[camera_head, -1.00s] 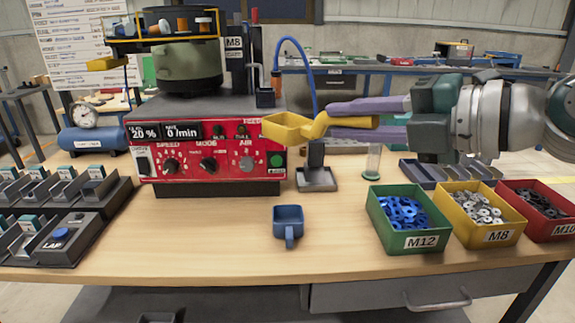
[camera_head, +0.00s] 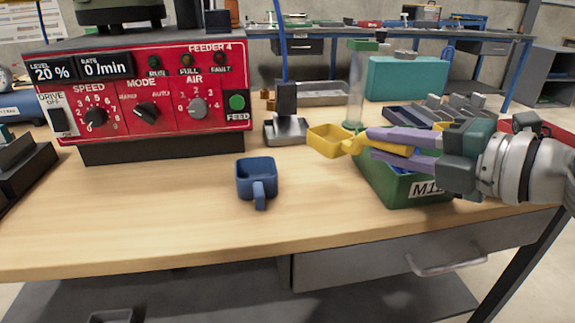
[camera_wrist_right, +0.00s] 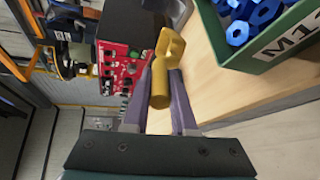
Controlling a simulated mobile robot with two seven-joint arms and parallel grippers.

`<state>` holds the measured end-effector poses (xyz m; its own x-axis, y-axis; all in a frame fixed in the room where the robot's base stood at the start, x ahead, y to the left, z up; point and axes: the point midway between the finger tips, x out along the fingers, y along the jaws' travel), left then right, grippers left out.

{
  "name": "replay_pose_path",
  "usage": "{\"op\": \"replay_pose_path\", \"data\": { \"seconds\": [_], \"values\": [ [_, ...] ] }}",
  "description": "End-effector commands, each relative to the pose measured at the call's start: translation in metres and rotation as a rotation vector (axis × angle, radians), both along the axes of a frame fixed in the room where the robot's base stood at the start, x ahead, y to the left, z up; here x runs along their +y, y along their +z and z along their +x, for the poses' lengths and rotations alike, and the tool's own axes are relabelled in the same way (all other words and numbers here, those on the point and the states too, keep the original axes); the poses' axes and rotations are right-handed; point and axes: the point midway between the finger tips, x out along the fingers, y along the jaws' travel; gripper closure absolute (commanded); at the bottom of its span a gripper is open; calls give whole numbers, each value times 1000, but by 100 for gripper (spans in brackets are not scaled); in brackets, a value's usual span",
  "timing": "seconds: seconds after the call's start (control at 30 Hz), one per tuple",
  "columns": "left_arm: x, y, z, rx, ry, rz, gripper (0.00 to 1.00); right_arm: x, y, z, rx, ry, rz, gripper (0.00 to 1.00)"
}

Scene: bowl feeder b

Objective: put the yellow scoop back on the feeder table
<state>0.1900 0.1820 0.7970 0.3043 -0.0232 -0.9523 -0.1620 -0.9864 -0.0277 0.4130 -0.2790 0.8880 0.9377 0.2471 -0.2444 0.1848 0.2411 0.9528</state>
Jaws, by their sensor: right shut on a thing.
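The yellow scoop (camera_head: 328,140) is held by its handle in my right gripper (camera_head: 385,148), whose purple fingers are shut on it. In the head view its square cup points left, in front of the green M12 bin's left edge. In the right wrist view the scoop (camera_wrist_right: 164,65) lies between the two fingers, with the bench top to its right. The wooden feeder table (camera_head: 150,220) spreads below; I cannot tell the exact gap between scoop and table. My left gripper is not in view.
A blue scoop (camera_head: 257,178) lies on the table's middle. The green M12 bin (camera_head: 400,192) stands under my right gripper. The red feeder control box (camera_head: 150,95) is at the back left, a grey stand (camera_head: 286,130) beside it.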

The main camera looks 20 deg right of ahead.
Motion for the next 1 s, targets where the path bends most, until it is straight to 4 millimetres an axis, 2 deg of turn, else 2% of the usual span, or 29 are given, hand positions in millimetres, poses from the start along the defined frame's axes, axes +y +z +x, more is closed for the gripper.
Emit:
{"op": "replay_pose_path", "data": {
  "seconds": [0.03,0.27,0.5,0.9,0.93,1.0],
  "values": [
    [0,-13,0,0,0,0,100,0,-16,0,-1,-1,2,100],
    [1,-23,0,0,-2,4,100,0,-30,1,-3,-1,1,100],
    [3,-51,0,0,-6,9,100,0,-68,1,-3,-2,1,100],
    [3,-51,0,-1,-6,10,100,0,-71,0,-2,0,-1,100],
    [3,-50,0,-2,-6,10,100,0,-71,0,-1,-1,-1,73],
    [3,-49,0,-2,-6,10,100,0,-70,0,-1,-1,-1,65]
  ]
}}
